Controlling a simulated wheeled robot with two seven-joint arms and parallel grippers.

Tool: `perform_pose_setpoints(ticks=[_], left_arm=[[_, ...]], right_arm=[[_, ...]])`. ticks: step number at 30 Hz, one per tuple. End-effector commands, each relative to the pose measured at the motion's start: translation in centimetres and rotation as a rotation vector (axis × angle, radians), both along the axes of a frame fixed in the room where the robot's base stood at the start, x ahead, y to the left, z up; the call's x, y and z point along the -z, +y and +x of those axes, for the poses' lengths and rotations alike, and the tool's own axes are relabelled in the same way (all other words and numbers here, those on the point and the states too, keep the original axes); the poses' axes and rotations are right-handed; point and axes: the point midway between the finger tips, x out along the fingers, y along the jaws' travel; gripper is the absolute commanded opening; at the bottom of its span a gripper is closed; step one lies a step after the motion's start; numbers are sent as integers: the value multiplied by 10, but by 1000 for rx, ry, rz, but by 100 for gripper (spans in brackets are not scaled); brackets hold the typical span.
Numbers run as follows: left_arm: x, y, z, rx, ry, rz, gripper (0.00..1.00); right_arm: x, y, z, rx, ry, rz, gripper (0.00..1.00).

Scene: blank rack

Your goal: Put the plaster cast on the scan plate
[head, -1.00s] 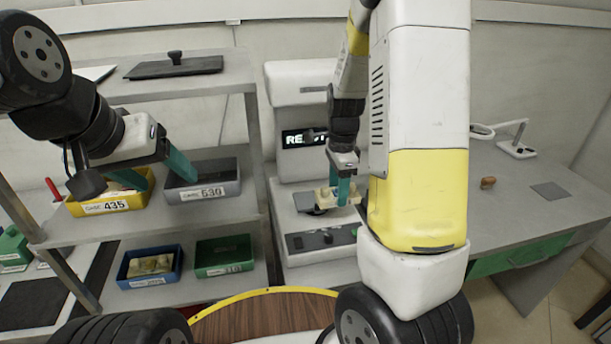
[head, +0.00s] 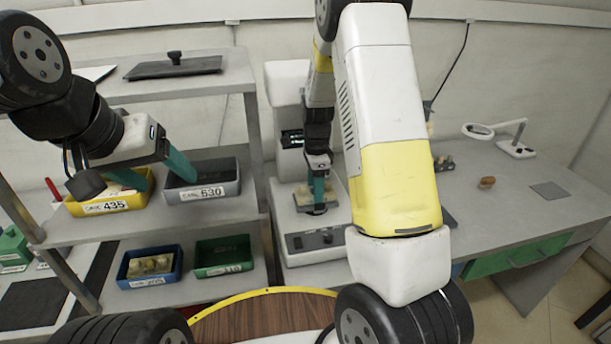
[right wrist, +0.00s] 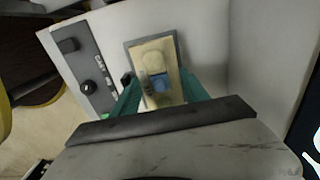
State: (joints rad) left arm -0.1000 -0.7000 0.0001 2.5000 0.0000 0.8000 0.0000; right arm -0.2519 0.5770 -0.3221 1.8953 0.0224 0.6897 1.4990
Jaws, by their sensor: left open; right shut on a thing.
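The cream plaster cast (head: 304,196), with a blue patch in the right wrist view (right wrist: 154,62), is between the teal fingers of my right gripper (head: 318,192). My right gripper is shut on it. The cast is over the grey scan plate (right wrist: 133,52) of the white scanner (head: 283,85). The plate's rim shows around the cast in the right wrist view. I cannot tell whether the cast touches the plate. My left gripper (head: 152,172) is open and empty in front of the shelf bins. My right arm hides part of the scanner screen.
Below are a blue bin (head: 150,281) with cream pieces and a green bin (head: 224,268). The right desk (head: 530,210) holds a magnifier (head: 478,131) and small pieces.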

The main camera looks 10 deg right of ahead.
Motion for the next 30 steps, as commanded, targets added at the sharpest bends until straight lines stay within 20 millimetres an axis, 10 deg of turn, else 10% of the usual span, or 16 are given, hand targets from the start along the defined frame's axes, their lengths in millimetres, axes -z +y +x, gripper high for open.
perform_pose_setpoints(ticks=[7,8,9,20,30], left_arm=[[0,0,0,0,0,0,68],[0,0,0,0,0,0,68],[0,0,0,0,0,0,68],[0,0,0,0,0,0,68],[0,0,0,0,0,0,68]], right_arm=[[3,0,0,0,1,0,4],[3,0,0,0,1,0,58],[3,0,0,0,1,0,62],[-3,0,0,0,-1,0,62],[-57,0,1,0,-4,0,62]])
